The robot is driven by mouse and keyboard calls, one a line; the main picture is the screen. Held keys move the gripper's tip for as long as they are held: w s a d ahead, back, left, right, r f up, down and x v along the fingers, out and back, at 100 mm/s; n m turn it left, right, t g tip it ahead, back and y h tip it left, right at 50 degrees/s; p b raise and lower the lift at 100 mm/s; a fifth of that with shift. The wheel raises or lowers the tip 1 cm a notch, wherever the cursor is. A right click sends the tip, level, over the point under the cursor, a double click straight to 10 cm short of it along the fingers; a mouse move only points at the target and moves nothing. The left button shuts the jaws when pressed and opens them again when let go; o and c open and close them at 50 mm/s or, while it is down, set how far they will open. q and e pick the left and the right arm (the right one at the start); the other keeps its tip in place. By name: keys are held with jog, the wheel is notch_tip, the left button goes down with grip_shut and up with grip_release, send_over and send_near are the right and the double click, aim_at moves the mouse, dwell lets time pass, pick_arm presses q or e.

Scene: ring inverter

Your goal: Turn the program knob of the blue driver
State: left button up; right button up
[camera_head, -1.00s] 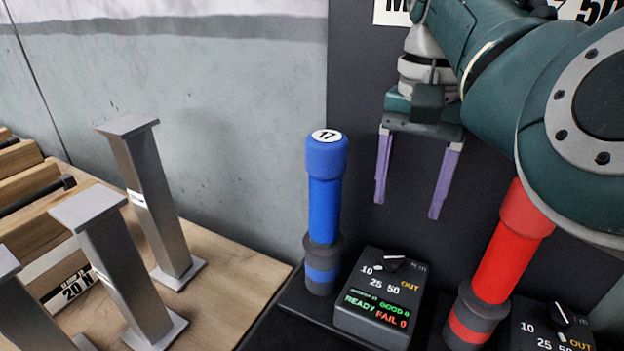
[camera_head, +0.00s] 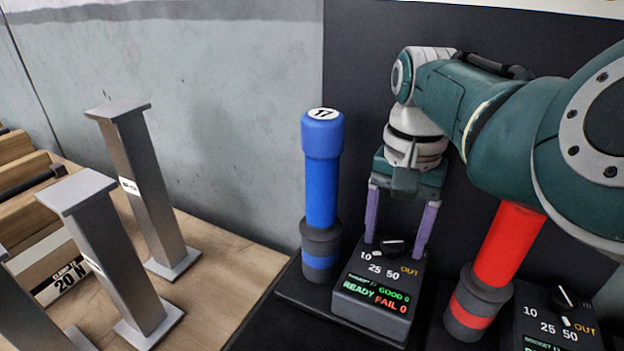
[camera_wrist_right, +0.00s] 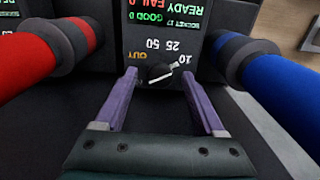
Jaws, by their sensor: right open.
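The blue driver (camera_head: 322,170) stands upright in its dark holder, with a "17" label on its top. To its right is a dark control box (camera_head: 377,300) with a black program knob (camera_head: 393,246), marks 10, 25, 50 and OUT, and a display reading READY, GOOD 0, FAIL 0. My right gripper (camera_head: 396,243) is open, with its purple fingers one on each side of the knob. In the right wrist view the knob (camera_wrist_right: 160,72) lies between the fingertips, apart from both, its white pointer towards the 10. My left gripper is not in view.
A red driver (camera_head: 507,245) stands to the right, with its own knob box (camera_head: 558,320) beside it. Grey metal posts (camera_head: 150,190) stand on the wooden table at the left. A dark panel is behind the drivers.

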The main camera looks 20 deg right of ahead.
jog(key=shift+c, duration=0.3)
grip_shut()
